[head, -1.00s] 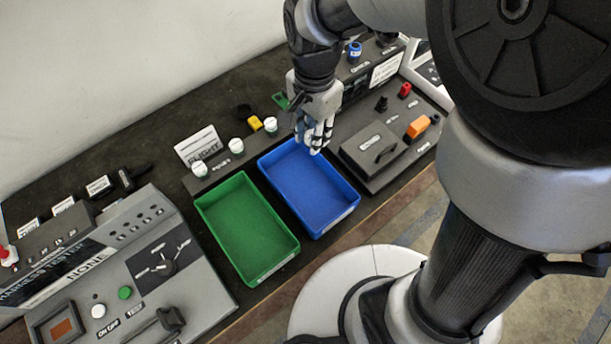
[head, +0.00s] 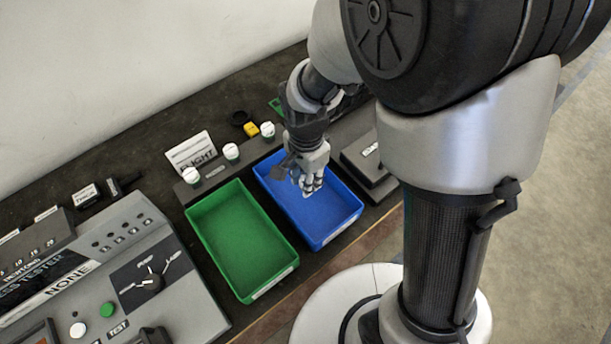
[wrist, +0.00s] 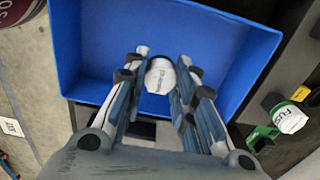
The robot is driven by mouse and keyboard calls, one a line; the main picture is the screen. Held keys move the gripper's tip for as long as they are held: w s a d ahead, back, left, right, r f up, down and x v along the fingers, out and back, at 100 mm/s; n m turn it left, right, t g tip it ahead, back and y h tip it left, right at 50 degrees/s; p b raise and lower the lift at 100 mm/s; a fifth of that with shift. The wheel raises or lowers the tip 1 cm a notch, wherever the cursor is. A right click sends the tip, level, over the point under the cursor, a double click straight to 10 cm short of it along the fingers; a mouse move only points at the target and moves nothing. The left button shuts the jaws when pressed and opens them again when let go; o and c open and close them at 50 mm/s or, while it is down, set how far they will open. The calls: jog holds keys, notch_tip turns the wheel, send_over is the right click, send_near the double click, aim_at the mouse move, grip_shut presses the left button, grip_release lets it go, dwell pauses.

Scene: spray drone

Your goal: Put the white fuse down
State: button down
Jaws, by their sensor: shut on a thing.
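My gripper (head: 309,187) points down over the blue tray (head: 345,229), inside its outline in the head view. In the wrist view its fingers (wrist: 160,80) are shut on the white fuse (wrist: 160,75), a small white cylinder with dark print on its end. The blue tray (wrist: 75,40) lies behind the fuse in that view. The fuse is mostly hidden by the fingers in the head view. I cannot tell whether it touches the tray floor.
The empty green tray (head: 238,235) stands left of the blue one. Behind it, white-and-green fuses (head: 231,151) stand in a dark rack by a sign (head: 190,152). A grey tester (head: 105,285) fills the left. A dark box is at the right.

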jog(key=shift+f+b, duration=0.75)
jog(key=shift+f, duration=1.35)
jog(key=shift+f, duration=0.1)
jog(key=c, duration=1.3)
grip_release()
